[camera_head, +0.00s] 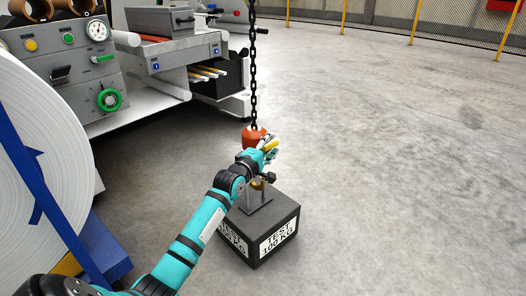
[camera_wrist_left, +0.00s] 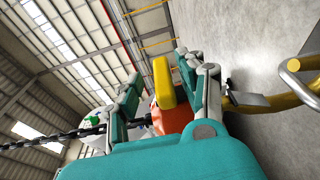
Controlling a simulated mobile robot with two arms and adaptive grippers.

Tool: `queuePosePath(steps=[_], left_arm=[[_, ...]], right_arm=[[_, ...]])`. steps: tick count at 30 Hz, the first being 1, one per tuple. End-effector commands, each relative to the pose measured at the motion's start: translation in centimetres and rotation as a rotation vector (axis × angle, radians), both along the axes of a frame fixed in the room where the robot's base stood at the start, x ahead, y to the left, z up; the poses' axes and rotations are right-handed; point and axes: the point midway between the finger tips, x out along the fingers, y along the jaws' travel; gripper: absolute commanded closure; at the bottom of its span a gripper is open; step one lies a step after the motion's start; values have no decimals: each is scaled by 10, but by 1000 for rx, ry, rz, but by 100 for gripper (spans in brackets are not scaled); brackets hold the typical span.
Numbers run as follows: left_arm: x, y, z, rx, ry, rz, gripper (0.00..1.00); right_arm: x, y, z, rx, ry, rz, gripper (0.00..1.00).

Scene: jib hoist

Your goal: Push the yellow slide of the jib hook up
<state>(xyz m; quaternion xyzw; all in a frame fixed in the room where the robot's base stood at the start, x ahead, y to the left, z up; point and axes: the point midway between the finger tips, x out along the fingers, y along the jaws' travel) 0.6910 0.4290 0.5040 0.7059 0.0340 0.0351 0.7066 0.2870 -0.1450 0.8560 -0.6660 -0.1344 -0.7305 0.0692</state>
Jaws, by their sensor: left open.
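The orange hook block (camera_head: 252,136) hangs on a dark chain (camera_head: 253,70) in the head view, just behind my left gripper (camera_head: 268,148). In the left wrist view the orange block (camera_wrist_left: 172,118) shows between the fingers, with the yellow slide (camera_wrist_left: 163,82) in front of it. My left gripper (camera_wrist_left: 155,90) is open, its teal fingers on either side of the slide; whether they touch it I cannot tell. A yellow hook part (camera_wrist_left: 270,101) is to the right in the wrist view. My right gripper is not in view.
A dark test weight (camera_head: 263,226) marked 100 KG stands on the floor below the hook, with a lifting eye on top. A machine with a control panel (camera_head: 75,65) and a large white roll (camera_head: 45,140) are at the left. The floor at the right is clear.

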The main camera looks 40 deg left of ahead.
Motion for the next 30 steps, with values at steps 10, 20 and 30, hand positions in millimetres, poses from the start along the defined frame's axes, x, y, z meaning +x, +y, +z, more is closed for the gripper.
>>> queuePosePath(steps=[10,20,30], left_arm=[[-68,-7,-2,-1,2,0,60],[-111,-11,0,-1,-1,0,60],[-114,-11,0,0,-1,1,60]], right_arm=[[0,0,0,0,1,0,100],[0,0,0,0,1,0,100],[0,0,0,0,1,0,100]])
